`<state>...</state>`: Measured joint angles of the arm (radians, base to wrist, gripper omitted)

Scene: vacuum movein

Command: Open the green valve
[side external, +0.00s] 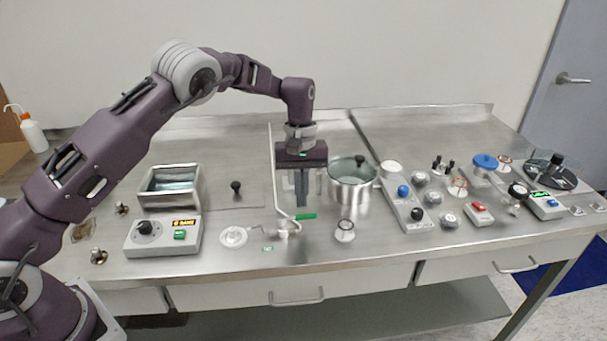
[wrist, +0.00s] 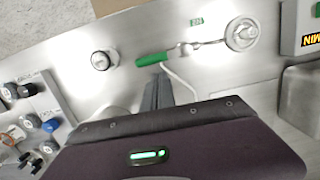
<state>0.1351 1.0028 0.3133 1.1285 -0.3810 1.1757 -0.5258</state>
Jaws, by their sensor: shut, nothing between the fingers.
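The green valve handle (side external: 305,216) is a short green lever on a small metal valve (side external: 284,228) near the front of the steel bench. In the wrist view the green handle (wrist: 152,60) lies just beyond my fingertips, with the metal valve stem (wrist: 205,43) running right from it. My gripper (side external: 302,203) points down, above and a little behind the handle in the side view. Its fingers (wrist: 158,84) are together and empty. Whether the fingertips touch the handle I cannot tell; they appear apart from it.
A thin bent pipe (side external: 273,175) rises left of my gripper. A pot with a glass lid (side external: 353,183) stands close on the right. A small round metal fitting (side external: 345,231) sits right of the handle. A bath (side external: 170,187) and control box (side external: 163,236) stand left.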

